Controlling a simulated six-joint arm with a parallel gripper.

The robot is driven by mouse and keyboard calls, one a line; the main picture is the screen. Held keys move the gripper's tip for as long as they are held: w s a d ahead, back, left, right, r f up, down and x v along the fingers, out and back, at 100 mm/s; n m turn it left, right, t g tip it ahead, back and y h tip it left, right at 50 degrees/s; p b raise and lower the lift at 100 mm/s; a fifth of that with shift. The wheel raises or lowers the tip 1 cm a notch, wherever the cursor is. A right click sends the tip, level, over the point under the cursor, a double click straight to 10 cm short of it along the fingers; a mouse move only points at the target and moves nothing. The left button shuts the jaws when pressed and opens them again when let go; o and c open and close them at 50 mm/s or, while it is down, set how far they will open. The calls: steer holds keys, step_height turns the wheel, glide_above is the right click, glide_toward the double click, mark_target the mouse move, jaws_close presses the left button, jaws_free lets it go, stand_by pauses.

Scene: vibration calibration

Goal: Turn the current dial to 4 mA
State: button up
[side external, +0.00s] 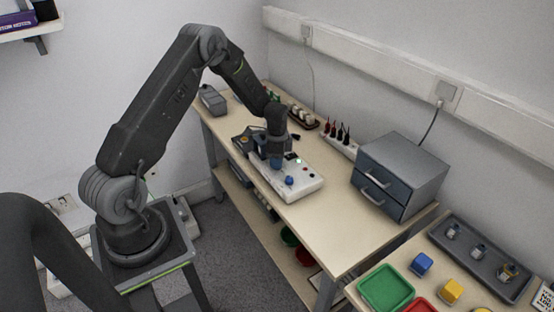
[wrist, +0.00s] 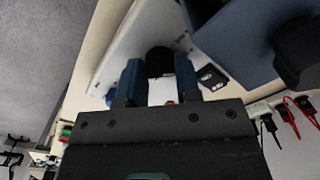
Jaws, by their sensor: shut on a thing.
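A white control box (side external: 301,186) lies on the wooden bench, with a blue knob (side external: 289,180), a red button and a small green light on its top. My gripper (side external: 276,160) points down over the far end of the box. In the wrist view, its two blue fingers (wrist: 159,72) are closed on either side of a black dial (wrist: 159,56) on the white box (wrist: 124,48). The dial's scale and pointer cannot be read, and my gripper hides the dial in the side view.
A grey drawer cabinet (side external: 401,175) stands to the right of the box. A power strip (side external: 340,143) with plugs lies behind it by the wall. A green tray (side external: 386,288), blue and yellow blocks and a grey tray (side external: 482,258) are on the nearer table.

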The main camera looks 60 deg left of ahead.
steer(key=n, duration=0.3)
steer(key=shift+n, duration=0.4)
steer(key=n, duration=0.4)
steer(key=shift+n, duration=0.3)
steer(key=o, duration=0.9)
steer(key=shift+o, duration=0.2)
step_height(320, 180, up, 14)
